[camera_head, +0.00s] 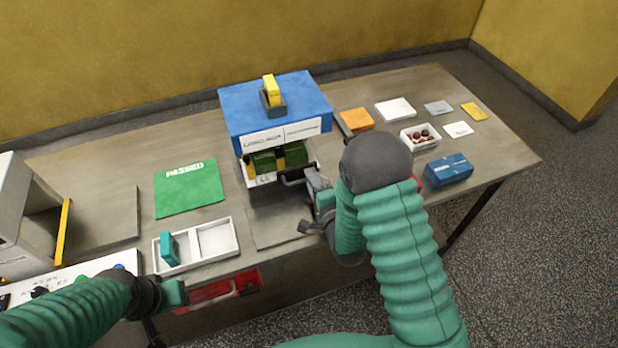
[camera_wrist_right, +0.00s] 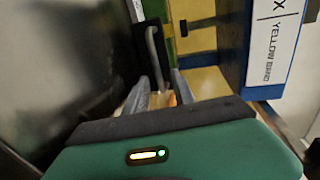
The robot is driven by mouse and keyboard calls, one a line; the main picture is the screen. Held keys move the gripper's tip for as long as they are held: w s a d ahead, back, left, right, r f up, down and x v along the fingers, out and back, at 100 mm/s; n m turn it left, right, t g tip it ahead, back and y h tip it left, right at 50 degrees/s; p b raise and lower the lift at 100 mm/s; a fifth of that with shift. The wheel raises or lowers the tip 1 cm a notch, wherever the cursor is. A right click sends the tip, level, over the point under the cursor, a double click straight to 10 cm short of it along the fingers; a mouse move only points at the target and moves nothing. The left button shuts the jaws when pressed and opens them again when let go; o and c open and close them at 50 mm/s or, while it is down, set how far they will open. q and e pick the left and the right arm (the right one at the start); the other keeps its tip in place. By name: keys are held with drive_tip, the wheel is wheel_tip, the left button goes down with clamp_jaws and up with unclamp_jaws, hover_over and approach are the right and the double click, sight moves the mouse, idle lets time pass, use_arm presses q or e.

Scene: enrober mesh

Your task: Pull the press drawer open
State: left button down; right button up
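The press (camera_head: 275,108) is a blue-topped block on the table, with a white label on its front. Under it, the drawer front with a dark handle (camera_head: 297,178) faces me; a dark green piece (camera_head: 280,158) shows just above. My right gripper (camera_head: 314,188) is at the handle. In the right wrist view, the handle (camera_wrist_right: 155,55) is a grey bar running down between the two apart fingers of my right gripper (camera_wrist_right: 160,85), with gaps beside it. My left gripper (camera_head: 172,294) is at lower left, away from the press; its fingers are unclear.
A white two-part tray (camera_head: 218,238) holds a teal block (camera_head: 169,248). A green mat (camera_head: 188,190) lies left of the press. At right are a box of chocolates (camera_head: 420,137), a blue box (camera_head: 448,170) and several flat cards. A red handled item (camera_head: 218,291) is at the front edge.

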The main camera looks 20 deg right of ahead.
drive_tip(key=shift+c, duration=1.2)
drive_tip(key=shift+w+a, duration=0.1)
clamp_jaws()
drive_tip(key=shift+f, duration=0.1)
drive_tip(key=shift+a+f, duration=0.1)
